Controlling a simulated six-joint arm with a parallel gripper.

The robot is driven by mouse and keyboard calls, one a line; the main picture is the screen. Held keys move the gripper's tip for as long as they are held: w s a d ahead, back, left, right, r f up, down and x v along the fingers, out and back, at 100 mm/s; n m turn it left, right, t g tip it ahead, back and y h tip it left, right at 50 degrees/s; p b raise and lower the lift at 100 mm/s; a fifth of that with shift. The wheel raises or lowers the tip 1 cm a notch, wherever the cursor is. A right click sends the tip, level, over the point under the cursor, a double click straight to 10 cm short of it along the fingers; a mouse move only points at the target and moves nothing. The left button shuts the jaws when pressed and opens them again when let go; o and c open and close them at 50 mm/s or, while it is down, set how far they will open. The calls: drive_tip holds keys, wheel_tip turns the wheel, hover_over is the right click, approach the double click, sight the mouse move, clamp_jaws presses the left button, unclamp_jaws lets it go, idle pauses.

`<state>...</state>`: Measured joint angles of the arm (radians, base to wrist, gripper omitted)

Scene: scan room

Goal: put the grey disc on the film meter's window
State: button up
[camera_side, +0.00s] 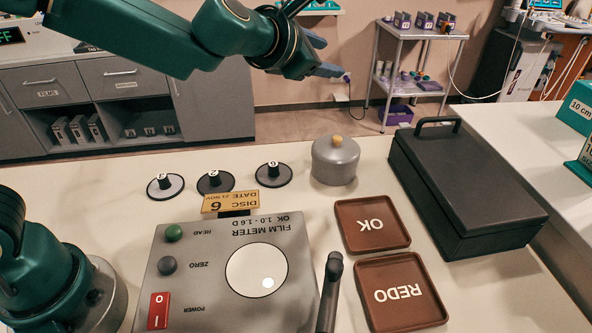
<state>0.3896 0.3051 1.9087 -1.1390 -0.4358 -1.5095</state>
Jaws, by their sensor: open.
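My gripper (335,56) is open and empty, high above the table's back edge, clear of the discs and the meter.
A lidded grey pot (335,164) is right of the discs. Brown OK (350,243) and REDO (400,317) trays, a dark arm (329,300) and a black case (470,190) fill the right.

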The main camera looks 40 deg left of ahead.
drive_tip(key=s+d+r+m+h, duration=0.1)
drive_tip(key=s+r+m+h, duration=0.2)
drive_tip(key=s+m, duration=0.45)
drive_tip(key=s+a+f+m+g, duration=0.1)
drive_tip(key=s+f+m+g, duration=0.1)
drive_tip(key=s+m, duration=0.5)
drive_tip(key=s+a+f+m+g, duration=0.2)
drive_tip(key=s+f+m+g, duration=0.1)
drive_tip(key=s+m, duration=0.4)
drive_tip(key=shift+a+f+m, duration=0.3)
drive_tip(key=shift+f+m, duration=0.15)
drive_tip(key=shift+m, duration=0.6)
drive_tip(key=shift+o, duration=0.5)
drive_tip(key=s+a+f+m+g+y, duration=0.2)
drive_tip(key=s+a+f+m, duration=0.2)
drive_tip(key=s, duration=0.3)
drive_tip(key=shift+s+a+f+m+g+y, duration=0.3)
drive_tip(key=shift+s+a+m, duration=0.05)
drive_tip(key=shift+a+m, duration=0.05)
